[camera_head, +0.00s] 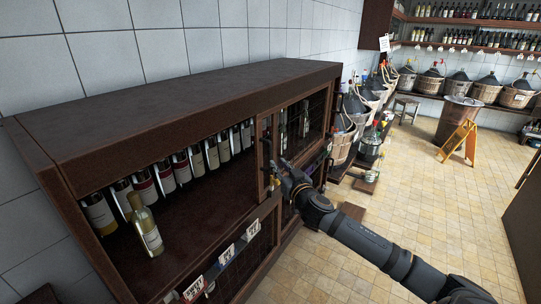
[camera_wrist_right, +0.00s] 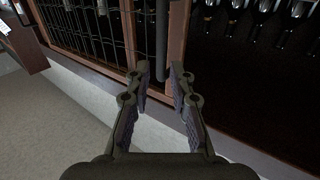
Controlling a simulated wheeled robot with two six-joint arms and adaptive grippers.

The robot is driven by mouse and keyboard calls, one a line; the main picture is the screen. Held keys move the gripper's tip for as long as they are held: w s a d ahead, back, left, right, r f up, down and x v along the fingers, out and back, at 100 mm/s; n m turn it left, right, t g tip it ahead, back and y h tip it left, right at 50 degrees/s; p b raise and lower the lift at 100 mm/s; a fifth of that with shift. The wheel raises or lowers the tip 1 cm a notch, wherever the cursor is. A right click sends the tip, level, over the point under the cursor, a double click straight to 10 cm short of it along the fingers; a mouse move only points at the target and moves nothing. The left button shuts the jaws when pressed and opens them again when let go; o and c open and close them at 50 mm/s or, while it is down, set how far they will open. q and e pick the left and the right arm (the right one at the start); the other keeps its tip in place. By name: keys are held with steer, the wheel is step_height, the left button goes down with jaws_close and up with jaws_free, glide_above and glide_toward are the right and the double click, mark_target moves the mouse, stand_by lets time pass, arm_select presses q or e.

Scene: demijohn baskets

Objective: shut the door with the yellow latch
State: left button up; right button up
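A dark wooden cabinet (camera_head: 190,92) stands along the wall, its left section open. A wire-grid door (camera_head: 305,120) covers the right section; its grid also shows at upper left in the right wrist view (camera_wrist_right: 90,30). A dark upright bar (camera_wrist_right: 162,40), apparently the door's handle, runs beside the wooden frame. I cannot make out a yellow latch clearly. My right gripper (camera_head: 277,172) is at the door's near edge. In the wrist view its fingers (camera_wrist_right: 160,78) are open, with the bar's lower end between or just beyond the tips; contact cannot be told. My left gripper is not seen.
A pale yellow bottle (camera_head: 147,226) stands in front of a row of dark bottles in the open section. Price cards (camera_head: 226,255) hang on the lower front. Basketed demijohns (camera_head: 342,143) stand beyond the cabinet. The tiled floor (camera_head: 420,200) at right is mostly clear.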

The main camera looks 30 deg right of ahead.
mark_target(271, 156)
steer(key=w+p, duration=0.1)
steer(key=w, duration=0.1)
steer(key=w+d+p, duration=0.1)
steer(key=w, duration=0.1)
steer(key=w+p, duration=0.1)
steer(key=w, duration=0.2)
steer(key=shift+w+d+r+p, duration=0.1)
steer(key=shift+d+r+p, duration=0.05)
steer(key=shift+p, duration=0.15)
steer(key=shift+w, duration=0.4)
steer(key=shift+c, duration=0.4)
jaws_close()
